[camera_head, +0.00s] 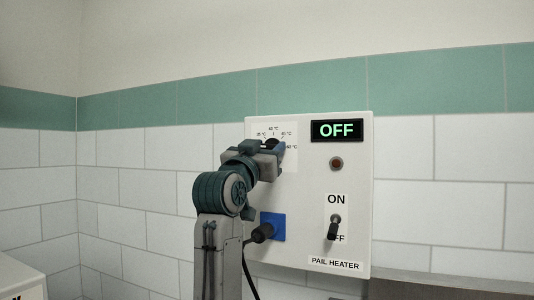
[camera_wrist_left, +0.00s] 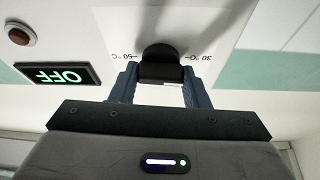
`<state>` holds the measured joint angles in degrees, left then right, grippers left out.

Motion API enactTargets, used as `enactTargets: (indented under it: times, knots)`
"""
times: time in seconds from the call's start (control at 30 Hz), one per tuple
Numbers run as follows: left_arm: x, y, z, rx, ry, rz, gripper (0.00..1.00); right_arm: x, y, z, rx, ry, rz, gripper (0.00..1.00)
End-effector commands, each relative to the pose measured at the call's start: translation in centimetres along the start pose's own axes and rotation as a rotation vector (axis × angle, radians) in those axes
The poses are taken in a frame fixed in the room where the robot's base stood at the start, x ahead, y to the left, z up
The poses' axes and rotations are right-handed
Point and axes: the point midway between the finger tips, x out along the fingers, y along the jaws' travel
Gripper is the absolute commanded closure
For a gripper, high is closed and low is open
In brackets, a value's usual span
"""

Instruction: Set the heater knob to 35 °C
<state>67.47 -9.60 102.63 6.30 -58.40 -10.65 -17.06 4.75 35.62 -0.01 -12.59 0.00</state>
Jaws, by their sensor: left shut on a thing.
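The heater knob (camera_head: 272,142) is black and sits on a white dial plate (camera_head: 290,161) at the upper left of the heater panel (camera_head: 350,215). My left gripper (camera_head: 267,151) is at the knob and covers most of it. In the left wrist view the black knob (camera_wrist_left: 160,52) is between the two blue fingers of the left gripper (camera_wrist_left: 160,78), which is shut on it. Small temperature marks ring the knob; 35 °C seems to be at its upper left. I cannot tell where the knob's pointer stands. My right gripper is not in view.
The green display (camera_head: 337,130) reads OFF. A red-brown lamp (camera_head: 336,164) is below it. A black toggle switch (camera_head: 334,226) stands between ON and OFF labels. A black plug with a cable (camera_head: 262,233) is at the blue socket (camera_head: 278,226), close to my left arm.

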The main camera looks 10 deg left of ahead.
Motion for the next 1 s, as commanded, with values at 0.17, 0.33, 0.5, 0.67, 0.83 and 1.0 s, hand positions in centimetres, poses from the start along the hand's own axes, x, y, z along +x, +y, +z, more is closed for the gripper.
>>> enactTargets:
  times: [0.17,0.33,0.5,0.67,0.83,1.0]
  knots:
    - [-0.2,-0.1,0.3,0.117,0.002,0.048,0.81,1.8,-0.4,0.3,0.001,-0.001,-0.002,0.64]
    - [-0.2,-0.1,0.3,0.253,0.002,0.103,0.81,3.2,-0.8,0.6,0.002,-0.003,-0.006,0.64]
    - [-0.1,-0.2,0.2,0.382,0.002,0.158,0.81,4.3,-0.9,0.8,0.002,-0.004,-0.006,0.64]
    - [-0.1,-0.2,0.1,0.487,0.001,0.201,0.81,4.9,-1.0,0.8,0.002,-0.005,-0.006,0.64]
    - [-0.1,-0.2,0.0,0.568,0.001,0.236,0.81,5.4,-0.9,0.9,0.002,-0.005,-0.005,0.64]
    - [0.0,-0.2,0.0,0.618,0.0,0.257,0.81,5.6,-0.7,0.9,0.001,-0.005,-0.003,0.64]
